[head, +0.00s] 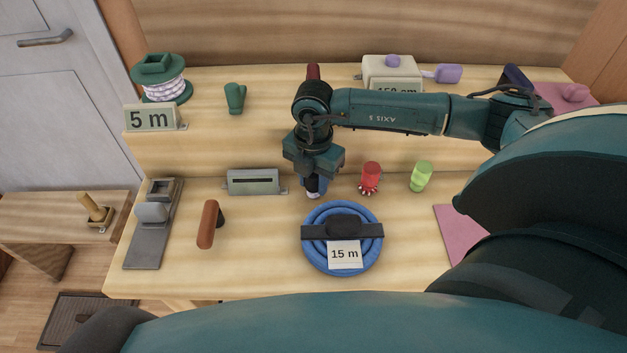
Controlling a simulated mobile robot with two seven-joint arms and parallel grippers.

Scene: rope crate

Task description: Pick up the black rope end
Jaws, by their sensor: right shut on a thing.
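My right gripper (314,184) points down at the middle of the table, just behind the blue coil. It is shut on a small dark thing with a pale lower end, which looks like the black rope end (312,194). Most of that thing is hidden by the gripper, and I cannot tell whether it still touches the table. A red rope end (371,176) with a pale frayed bottom and a green one (420,176) stand to the right, apart from the gripper. My left gripper is not in view.
A blue rope coil (314,257) labelled 15 m lies in front. A grey label holder (253,181), a brown-handled tool (208,224) and a grey device (148,240) are to the left. The raised back shelf holds a green spool (159,70) and a cream box (391,72).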

